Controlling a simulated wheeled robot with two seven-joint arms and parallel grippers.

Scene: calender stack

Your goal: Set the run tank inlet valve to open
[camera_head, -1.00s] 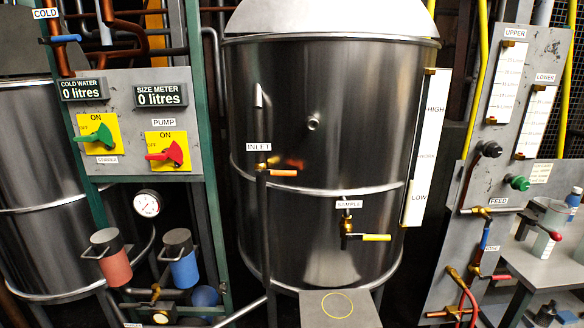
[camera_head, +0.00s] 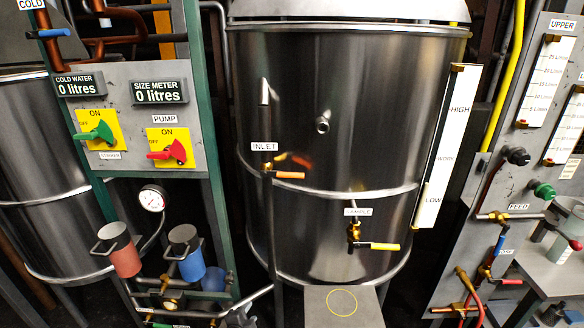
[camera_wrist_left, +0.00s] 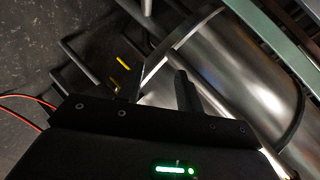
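The run tank inlet valve has an orange lever (camera_head: 290,175) on a brass body (camera_head: 267,167), under the INLET label (camera_head: 264,146) on the front of the steel tank (camera_head: 340,115). The lever lies level and points right, across the vertical inlet pipe (camera_head: 272,230). My left gripper (camera_head: 240,317) shows only as a small dark shape at the bottom edge of the head view, well below the valve and not touching it. In the left wrist view one dark finger (camera_wrist_left: 187,92) shows against shiny metal; its opening is unclear. My right gripper is out of view.
The sample valve (camera_head: 372,245) with a yellow lever is lower right of the inlet. A grey step (camera_head: 342,300) with a yellow ring stands below. Left is a panel with green (camera_head: 98,133) and red switches; a pipe (camera_head: 252,297) slants near my left gripper.

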